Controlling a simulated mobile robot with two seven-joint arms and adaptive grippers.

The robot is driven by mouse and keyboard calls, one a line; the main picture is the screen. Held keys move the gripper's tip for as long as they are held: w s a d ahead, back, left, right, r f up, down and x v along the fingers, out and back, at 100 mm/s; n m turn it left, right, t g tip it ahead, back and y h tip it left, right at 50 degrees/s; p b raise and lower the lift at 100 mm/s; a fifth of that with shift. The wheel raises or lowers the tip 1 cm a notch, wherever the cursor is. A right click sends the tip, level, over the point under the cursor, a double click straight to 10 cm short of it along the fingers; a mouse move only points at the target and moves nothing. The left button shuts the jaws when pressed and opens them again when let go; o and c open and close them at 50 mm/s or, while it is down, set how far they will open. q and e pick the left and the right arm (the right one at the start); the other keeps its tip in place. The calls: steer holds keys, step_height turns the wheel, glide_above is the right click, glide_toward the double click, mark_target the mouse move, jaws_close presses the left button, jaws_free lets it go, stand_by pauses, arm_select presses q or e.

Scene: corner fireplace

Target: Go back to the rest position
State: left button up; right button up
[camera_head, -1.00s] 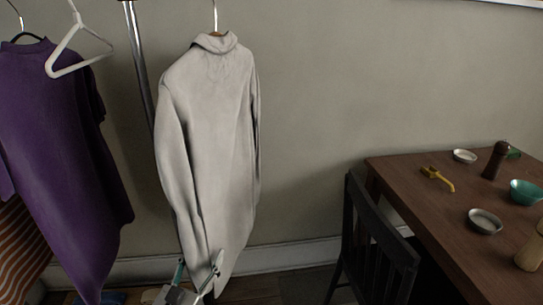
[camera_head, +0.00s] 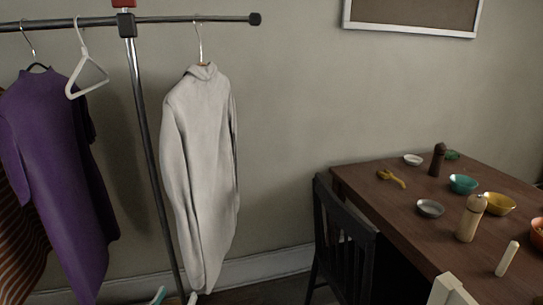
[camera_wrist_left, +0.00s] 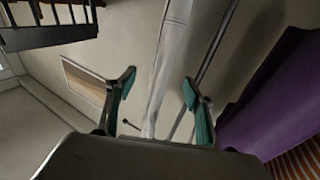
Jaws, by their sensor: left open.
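My left gripper (camera_head: 176,298) barely shows at the bottom edge of the head view, just below the hem of the pale grey long-sleeved garment (camera_head: 203,180). In the left wrist view my left gripper (camera_wrist_left: 160,84) is open, its two teal-padded fingers apart with nothing held between them. The pale garment (camera_wrist_left: 168,65) shows beyond and between the fingers, apart from them.
A clothes rack (camera_head: 140,95) also holds a purple garment (camera_head: 58,180) and an empty white hanger (camera_head: 85,75). A dark chair (camera_head: 340,245) stands beside a wooden table (camera_head: 400,215) with bowls and mills. A pale blocky shape (camera_head: 450,291) shows at the bottom right.

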arm_select(q)
steer(key=s+d+f+m+g+p, duration=0.1)
steer(key=s+f+g, duration=0.3)
steer(key=s, duration=0.7)
steer(key=s+d+f+m+g+p, duration=0.1)
steer(key=s+d+f+g+p, duration=0.2)
steer(key=s+f, duration=0.6)
steer(key=s+g, duration=0.1)
steer(key=s, duration=0.2)
steer(key=shift+d+f+m+g, duration=0.3)
steer(key=shift+m, duration=0.1)
arm_select(e)
steer(key=r, duration=0.1)
steer(key=a+r, duration=0.1)
steer(key=r, duration=0.1)
steer(key=shift+s, duration=0.2)
arm_select(q)
steer(key=shift+s, duration=0.1)
arm_select(e)
steer(key=shift+w+r, duration=0.1)
steer(key=shift+w+r, duration=0.2)
steer(key=shift+r, duration=0.05)
steer(key=shift+s+f, duration=0.1)
steer(key=shift+f, duration=0.15)
